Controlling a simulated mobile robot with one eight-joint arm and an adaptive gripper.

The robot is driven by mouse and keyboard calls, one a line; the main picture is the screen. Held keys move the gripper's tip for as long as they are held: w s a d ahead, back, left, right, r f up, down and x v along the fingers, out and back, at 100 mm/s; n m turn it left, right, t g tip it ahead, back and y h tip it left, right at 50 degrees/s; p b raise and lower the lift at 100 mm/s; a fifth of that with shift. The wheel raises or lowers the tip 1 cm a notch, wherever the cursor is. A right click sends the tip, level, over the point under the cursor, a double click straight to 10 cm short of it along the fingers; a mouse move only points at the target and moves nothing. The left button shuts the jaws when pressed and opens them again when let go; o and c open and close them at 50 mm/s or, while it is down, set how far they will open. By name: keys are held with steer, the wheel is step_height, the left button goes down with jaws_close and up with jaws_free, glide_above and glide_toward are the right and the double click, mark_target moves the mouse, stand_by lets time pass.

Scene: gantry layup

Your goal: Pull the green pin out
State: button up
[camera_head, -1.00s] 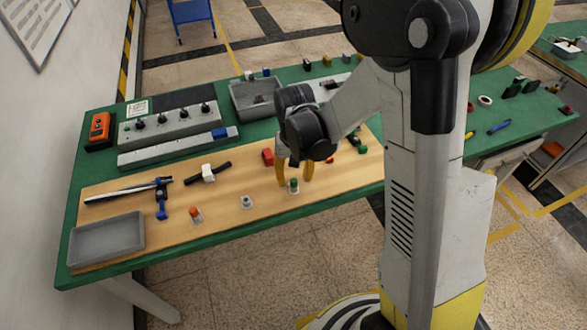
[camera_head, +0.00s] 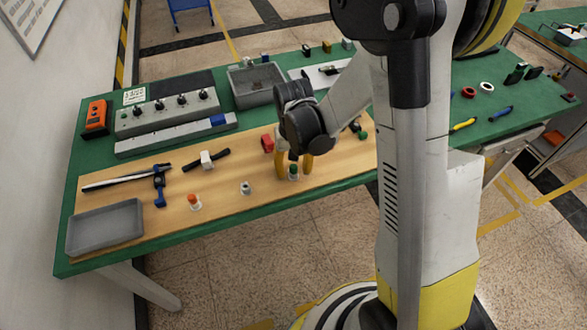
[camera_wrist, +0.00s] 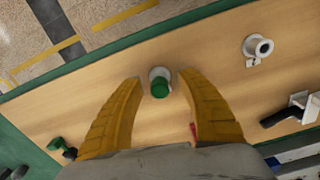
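The green pin (camera_head: 293,169) stands in a small white socket near the front edge of the wooden board (camera_head: 225,182). In the wrist view the green pin (camera_wrist: 160,88) shows as a green cap over a pale round socket. My gripper (camera_head: 293,172) is open, with one yellow finger on each side of the pin. In the wrist view there is a visible gap between the pin and each finger of my gripper (camera_wrist: 160,80).
An orange pin (camera_head: 194,202) and an empty white socket (camera_head: 245,188) stand to the left. A grey tray (camera_head: 105,228) sits at the front left. The board's front strip is mostly clear.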

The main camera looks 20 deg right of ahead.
mark_target(294, 167)
steer(key=shift+r, duration=0.15)
step_height(294, 167, up, 11)
steer(key=p, duration=0.4)
steer(key=shift+f, duration=0.2)
steer(key=shift+s+r, duration=0.15)
steer(key=shift+r, duration=0.25)
steer(key=s+r+n+t, duration=0.1)
steer(key=s+r+t, duration=0.6)
steer(key=s+r, duration=0.5)
steer(key=shift+s+r+n, duration=0.25)
steer(key=shift+r+n, duration=0.15)
steer(key=shift+r, duration=0.4)
